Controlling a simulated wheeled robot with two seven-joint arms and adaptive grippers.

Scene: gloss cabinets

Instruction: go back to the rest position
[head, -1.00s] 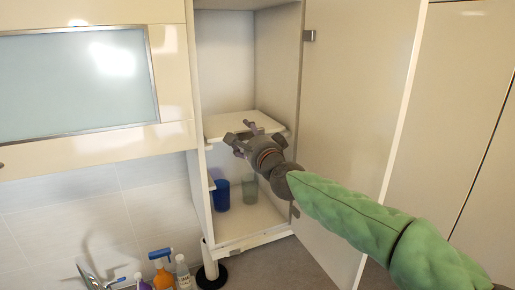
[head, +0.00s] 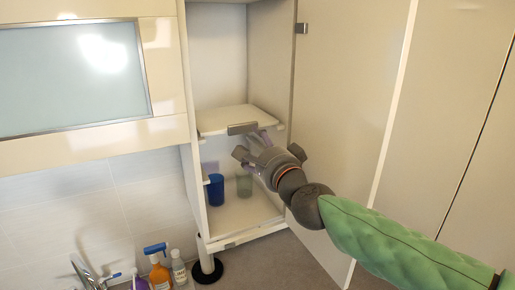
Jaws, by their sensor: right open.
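My right gripper (head: 241,142) is in the head view, in front of the open tall cabinet at the height of its middle shelf (head: 240,117). Its fingers are spread and nothing is between them. The green-sleeved right arm comes in from the lower right. A blue cup (head: 215,190) and a greenish clear glass (head: 244,184) stand in the lower compartment, below the gripper and apart from it. My left gripper is not in view.
The cabinet door (head: 345,120) stands open to the right, close behind my right arm. A frosted-glass wall cabinet (head: 70,75) is at the left. An orange spray bottle (head: 159,270), a clear bottle (head: 179,268) and a faucet (head: 84,270) are at the lower left.

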